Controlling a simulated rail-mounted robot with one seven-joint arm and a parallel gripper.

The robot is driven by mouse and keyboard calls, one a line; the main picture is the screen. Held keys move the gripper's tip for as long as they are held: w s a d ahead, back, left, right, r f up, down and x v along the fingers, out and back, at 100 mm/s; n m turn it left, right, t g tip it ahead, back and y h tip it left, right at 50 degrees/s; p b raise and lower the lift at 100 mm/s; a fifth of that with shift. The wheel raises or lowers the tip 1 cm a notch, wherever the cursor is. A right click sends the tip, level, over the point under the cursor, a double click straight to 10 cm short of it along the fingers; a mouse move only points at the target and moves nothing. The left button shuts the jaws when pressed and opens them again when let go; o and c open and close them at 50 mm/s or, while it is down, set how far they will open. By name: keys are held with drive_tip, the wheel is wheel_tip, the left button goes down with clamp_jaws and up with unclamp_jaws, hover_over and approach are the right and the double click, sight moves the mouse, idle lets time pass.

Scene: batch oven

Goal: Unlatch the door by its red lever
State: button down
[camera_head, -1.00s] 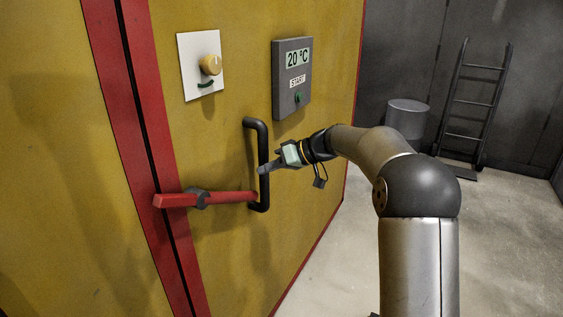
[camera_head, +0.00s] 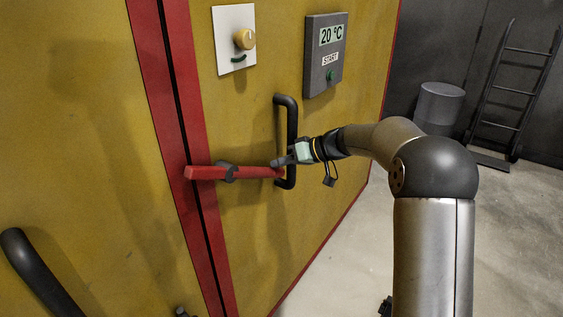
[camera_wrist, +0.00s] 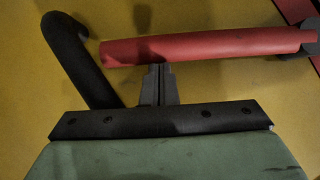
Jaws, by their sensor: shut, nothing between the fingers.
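The red lever (camera_head: 250,173) lies about level across the red door edge, pivoting at a dark bracket (camera_head: 226,172). Its free end reaches the black vertical pull handle (camera_head: 291,140). My gripper (camera_head: 277,163) is shut and empty, just above the lever's free end in the head view. In the wrist view the closed fingers (camera_wrist: 158,70) point at the edge of the red lever (camera_wrist: 215,45), near its free end, with the black handle (camera_wrist: 72,50) to their left. I cannot tell whether the fingertips touch the lever.
A dial panel (camera_head: 223,60) and a grey control box (camera_head: 311,80) reading 20 °C are on the yellow door above. Another black handle (camera_head: 38,275) is at lower left. A grey drum (camera_head: 437,105) and a hand truck (camera_head: 500,85) stand at the back right, beyond open floor.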

drive_tip(key=s+a+f+m+g+y+b, duration=0.3)
drive_tip(key=s+a+f+m+y+b, duration=0.3)
drive_tip(key=s+f+b, duration=0.6)
drive_tip(key=shift+a+f+m+g+b, duration=0.25)
drive_tip(key=shift+a+m+b, duration=0.45)
drive_tip(key=shift+m, duration=0.5)
drive_tip(key=shift+a, duration=0.2)
drive_tip(key=w+d, duration=0.3)
drive_tip(key=d, duration=1)
drive_tip(key=shift+w+d+p, duration=0.25)
drive_tip(key=shift+w+p, duration=0.1)
